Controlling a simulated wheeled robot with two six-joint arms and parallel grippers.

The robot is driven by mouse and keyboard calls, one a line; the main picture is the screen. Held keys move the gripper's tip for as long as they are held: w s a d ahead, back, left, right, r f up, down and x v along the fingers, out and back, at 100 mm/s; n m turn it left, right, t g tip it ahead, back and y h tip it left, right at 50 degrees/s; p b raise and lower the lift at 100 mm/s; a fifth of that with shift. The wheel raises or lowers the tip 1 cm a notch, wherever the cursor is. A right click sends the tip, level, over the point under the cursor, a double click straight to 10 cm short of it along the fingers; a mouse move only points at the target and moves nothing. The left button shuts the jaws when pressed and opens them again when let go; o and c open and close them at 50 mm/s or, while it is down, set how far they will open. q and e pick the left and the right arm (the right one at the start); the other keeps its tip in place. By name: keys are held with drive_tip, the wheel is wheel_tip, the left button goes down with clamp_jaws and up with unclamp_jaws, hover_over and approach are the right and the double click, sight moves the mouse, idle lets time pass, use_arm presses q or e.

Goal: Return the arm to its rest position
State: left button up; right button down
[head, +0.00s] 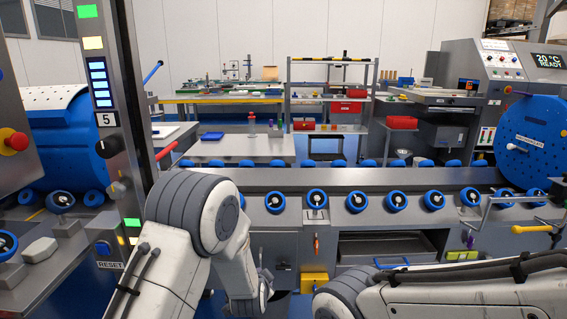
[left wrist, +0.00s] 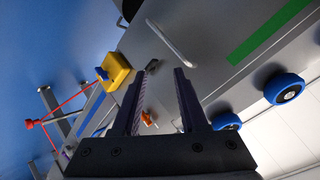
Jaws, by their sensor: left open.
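My left arm (head: 200,215) comes in from the lower left in the head view, bends at a grey elbow and reaches down in front of the roller machine. Its gripper is not clearly visible there. In the left wrist view my left gripper (left wrist: 162,78) is open, with two dark parallel fingers and nothing between them but the machine front behind. My right arm (head: 440,290) lies across the lower right of the head view, and its gripper is not in view.
A steel roller bench (head: 390,180) with several blue wheels stands close in front. A yellow block (head: 314,282) is on its front, also seen in the left wrist view (left wrist: 115,72). A control pillar (head: 105,120) stands left of my left arm. A blue disc machine (head: 528,140) is at the right.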

use_arm(q)
drive_tip(key=s+a+r+n+g, duration=0.3)
drive_tip(key=s+a, duration=0.1)
drive_tip(key=s, duration=0.5)
drive_tip(key=s+a+r+n+g, duration=0.25)
drive_tip(key=s+a+n, duration=0.2)
drive_tip(key=s, duration=0.35)
drive_tip(key=s+a+r+n+g, duration=0.2)
drive_tip(key=s+a+g, duration=0.15)
drive_tip(key=s, duration=0.55)
drive_tip(key=s+d+r+m+g, duration=0.1)
drive_tip(key=s+d+r+m, duration=0.25)
drive_tip(key=s+d, duration=0.3)
drive_tip(key=s+d+r+m+g, duration=0.1)
drive_tip(key=s+d+r+m, duration=0.1)
drive_tip(key=s+d+m, duration=0.35)
wheel_tip(320, 180, up, 24)
drive_tip(key=n+p, duration=0.2)
drive_tip(key=p, duration=2.2)
drive_tip(key=shift+s+d, duration=0.35)
drive_tip(key=shift+d, duration=0.1)
